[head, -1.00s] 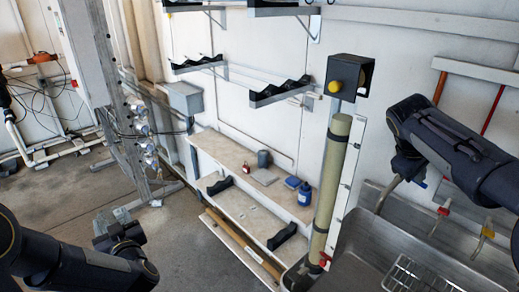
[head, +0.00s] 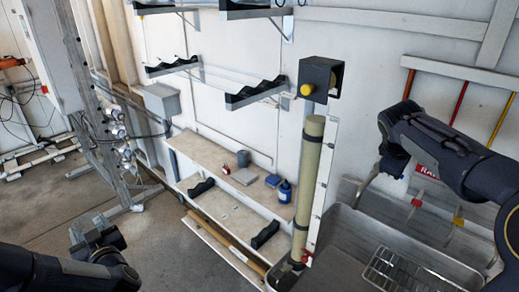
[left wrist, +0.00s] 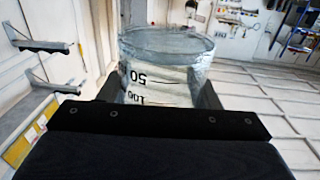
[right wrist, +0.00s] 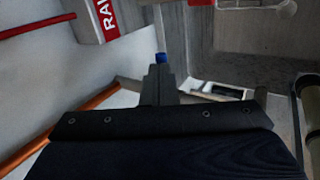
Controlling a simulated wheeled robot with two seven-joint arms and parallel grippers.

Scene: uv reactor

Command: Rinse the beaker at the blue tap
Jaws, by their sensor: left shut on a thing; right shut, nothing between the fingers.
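My left gripper (head: 92,240) is low at the left of the head view. In the left wrist view it is shut on a clear glass beaker (left wrist: 165,65) with black graduation marks, held between the two fingers.
A steel sink (head: 345,240) with a wire rack (head: 400,270) lies at the right. Red (head: 416,202) and yellow (head: 458,220) tap handles are over it. A tall khaki column (head: 308,185) stands left of the sink, beside a shelf holding a blue bottle (head: 285,192).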

